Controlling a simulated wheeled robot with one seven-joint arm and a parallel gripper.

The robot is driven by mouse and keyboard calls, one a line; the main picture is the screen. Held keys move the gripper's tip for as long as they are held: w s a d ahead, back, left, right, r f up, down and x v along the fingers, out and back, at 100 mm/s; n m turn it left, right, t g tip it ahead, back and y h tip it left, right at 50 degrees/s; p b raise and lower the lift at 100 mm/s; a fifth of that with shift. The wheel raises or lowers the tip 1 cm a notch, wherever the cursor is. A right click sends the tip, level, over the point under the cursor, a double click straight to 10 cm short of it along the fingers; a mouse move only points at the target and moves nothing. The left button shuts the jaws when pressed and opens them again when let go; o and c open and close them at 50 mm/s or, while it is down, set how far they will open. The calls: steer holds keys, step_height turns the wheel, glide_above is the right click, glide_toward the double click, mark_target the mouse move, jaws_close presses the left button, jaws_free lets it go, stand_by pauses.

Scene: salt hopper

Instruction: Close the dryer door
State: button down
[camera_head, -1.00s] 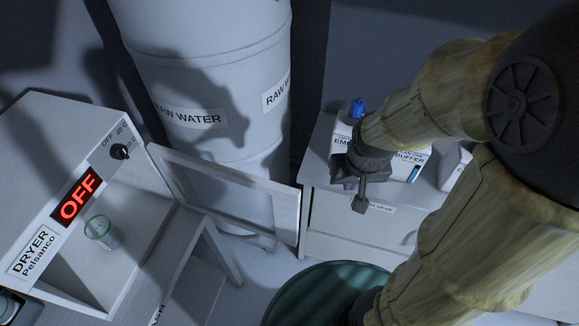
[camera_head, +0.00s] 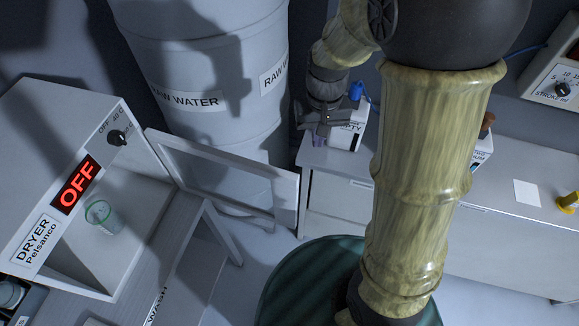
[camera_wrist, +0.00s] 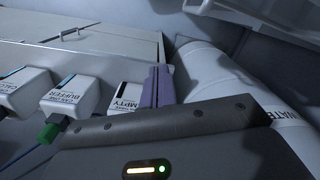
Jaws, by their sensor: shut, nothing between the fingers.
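The dryer (camera_head: 60,215) stands at the left in the head view, its red display reading OFF. Its framed door (camera_head: 228,178) is swung open, hinged at the dryer's right edge and reaching out to the right. A glass beaker with a green rim (camera_head: 103,217) stands inside the dryer. My gripper (camera_head: 322,138) is up and right of the door's free edge, apart from it, above the counter. Its purple fingers (camera_wrist: 157,87) show in the wrist view, shut together and empty. The door cannot be made out clearly in the wrist view.
A white RAW WATER tank (camera_head: 205,65) stands behind the door. A counter (camera_head: 335,190) on the right holds white containers, one labelled EMPTY (camera_head: 347,130). My arm crosses the middle.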

steer(key=w+a+n+g, duration=0.1)
steer(key=w+a+g, duration=0.1)
steer(key=a, duration=0.6)
steer(key=shift+w+r+h+p, duration=0.3)
steer(key=shift+w+r, duration=0.05)
steer(key=shift+w, duration=0.3)
steer(key=s+d+f+p, duration=0.1)
steer(key=s+f+p, duration=0.3)
steer(key=f, duration=0.5)
steer(key=shift+s+f+p, duration=0.35)
steer(key=shift+s, duration=0.8)
